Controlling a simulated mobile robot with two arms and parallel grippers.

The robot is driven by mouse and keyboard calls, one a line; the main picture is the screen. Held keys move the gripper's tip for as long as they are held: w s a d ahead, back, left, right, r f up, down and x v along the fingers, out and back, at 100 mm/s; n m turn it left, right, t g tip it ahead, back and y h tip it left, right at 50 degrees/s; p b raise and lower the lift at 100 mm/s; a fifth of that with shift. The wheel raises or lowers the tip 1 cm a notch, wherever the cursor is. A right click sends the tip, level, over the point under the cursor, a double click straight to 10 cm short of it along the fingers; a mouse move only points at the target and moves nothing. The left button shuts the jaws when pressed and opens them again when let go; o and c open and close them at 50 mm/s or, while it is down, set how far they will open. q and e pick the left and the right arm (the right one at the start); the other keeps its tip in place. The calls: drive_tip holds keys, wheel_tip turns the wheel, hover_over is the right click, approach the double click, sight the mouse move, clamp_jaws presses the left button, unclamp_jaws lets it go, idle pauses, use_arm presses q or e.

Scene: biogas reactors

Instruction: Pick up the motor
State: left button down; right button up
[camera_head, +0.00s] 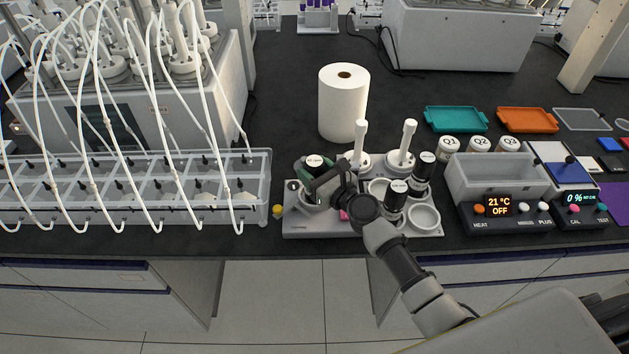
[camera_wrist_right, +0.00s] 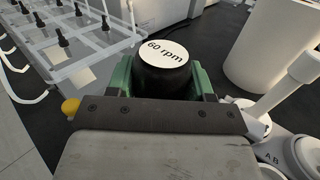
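The motor (camera_wrist_right: 165,72) is a black cylinder with a white round top marked "60 rpm". In the head view the motor (camera_head: 314,160) is at the left end of a grey holder tray (camera_head: 300,228). My right gripper (camera_wrist_right: 165,85) has its green fingers on both sides of the motor, pressed close against it. In the head view the right gripper (camera_head: 312,178) reaches in from the lower right over the tray. The motor's lower part is hidden, so I cannot tell whether it touches the tray. My left gripper is not in view.
A paper roll (camera_head: 343,105) is behind. A clear water bath (camera_head: 262,190) with tubes is close on the left. A heating bath (camera_head: 490,180) is on the right.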

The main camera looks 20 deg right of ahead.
drive_tip(key=c, duration=0.4)
drive_tip(key=shift+c, duration=1)
drive_tip(key=shift+r, duration=0.1)
